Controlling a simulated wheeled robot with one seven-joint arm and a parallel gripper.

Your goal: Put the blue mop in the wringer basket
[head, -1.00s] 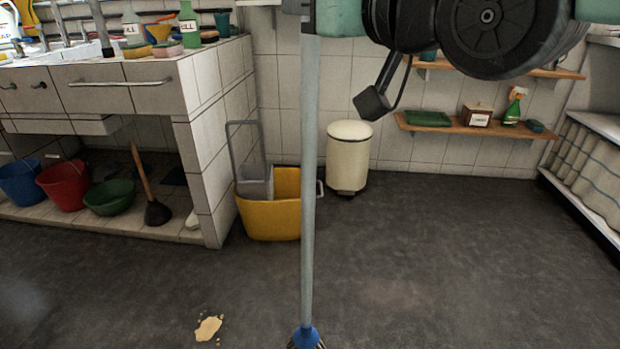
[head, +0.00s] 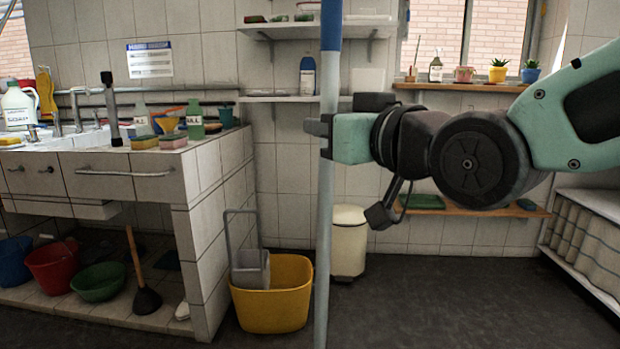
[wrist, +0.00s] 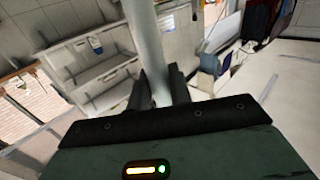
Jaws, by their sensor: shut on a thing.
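The mop's long pale handle (head: 326,230) stands upright in the head view, with a blue upper part (head: 331,30). Its mop head is below the picture. My gripper (head: 324,131) is shut around the handle; the wrist view shows the handle (wrist: 146,40) between the two dark fingers (wrist: 162,88). The grey wringer basket (head: 250,272), with a tall grey lever frame, sits at the left side of the yellow bucket (head: 275,310) on the floor. The bucket is left of the handle and appears farther back.
A tiled sink counter (head: 205,215) stands directly left of the bucket. A cream pedal bin (head: 349,245) is behind the handle. Wall shelves (head: 455,211) hang behind my arm, and a low shelf unit (head: 590,215) stands right. Dark floor (head: 440,300) is open at right.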

